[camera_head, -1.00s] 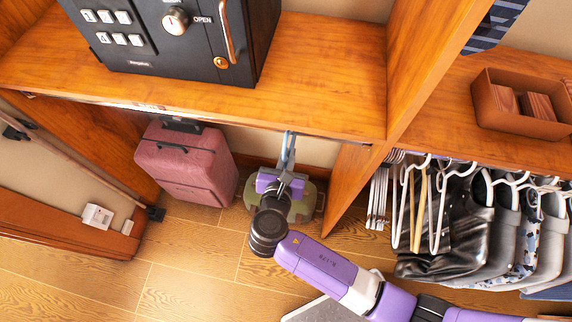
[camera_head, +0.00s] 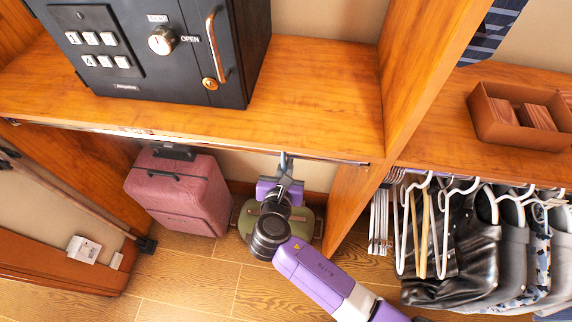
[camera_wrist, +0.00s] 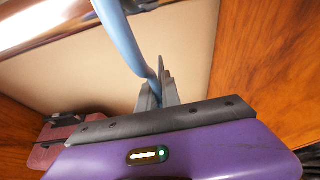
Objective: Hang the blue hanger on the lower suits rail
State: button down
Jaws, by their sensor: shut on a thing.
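My gripper (camera_head: 282,180) is shut on the blue hanger (camera_head: 283,161), just below the front edge of the shelf. In the wrist view the light blue hanger bar (camera_wrist: 133,47) runs up from between my fingertips (camera_wrist: 158,88) and leaves at the top of the picture. The metal rail (camera_head: 205,140) runs along under the shelf edge; it also shows at the upper left of the wrist view (camera_wrist: 45,22). The hanger's upper end is at the rail's height in the head view. I cannot tell whether its hook is over the rail or only beside it.
A dark safe (camera_head: 150,45) stands on the shelf (camera_head: 320,110). A pink suitcase (camera_head: 182,190) and an olive case (camera_head: 318,222) stand below. An upright wooden panel (camera_head: 350,205) is right of my gripper. White hangers with dark clothes (camera_head: 465,250) hang further right.

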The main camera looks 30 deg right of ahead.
jog(key=shift+f, duration=0.15)
jog(key=c, duration=1.5)
grip_release()
jog(key=shift+o, duration=0.2)
jog(key=v, duration=0.7)
jog(key=shift+s+a, duration=0.25)
jog(key=shift+s, duration=0.05)
